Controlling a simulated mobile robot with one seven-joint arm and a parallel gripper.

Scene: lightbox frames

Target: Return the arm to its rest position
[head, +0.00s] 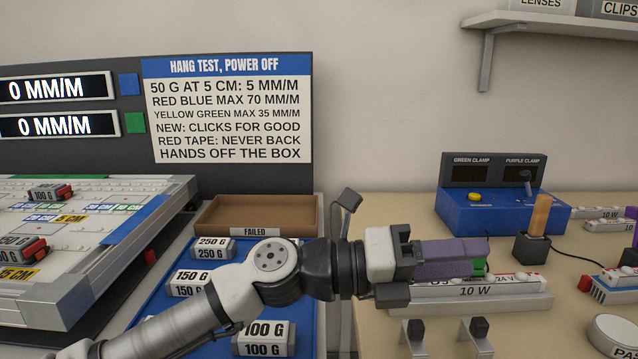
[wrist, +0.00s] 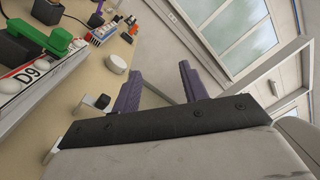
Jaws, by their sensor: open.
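My gripper (head: 486,256) with purple fingers points to the right in the head view, at the end of my arm that reaches in from the lower left. It is in front of part of a white 10 W strip (head: 490,294) on the tan bench (head: 590,265); its exact height above the strip I cannot tell. In the wrist view my gripper (wrist: 158,80) shows its two purple fingers standing apart, open, with nothing between them. A window and a grey frame show beyond them.
A blue tray (head: 150,318) of gram weights and a brown FAILED box (head: 258,217) lie left of and behind the arm. A blue clamp box (head: 502,208), a black block with a wooden handle (head: 541,216) and a white round container (head: 614,335) stand right. A green clamp (wrist: 50,54) shows near the D9 strip.

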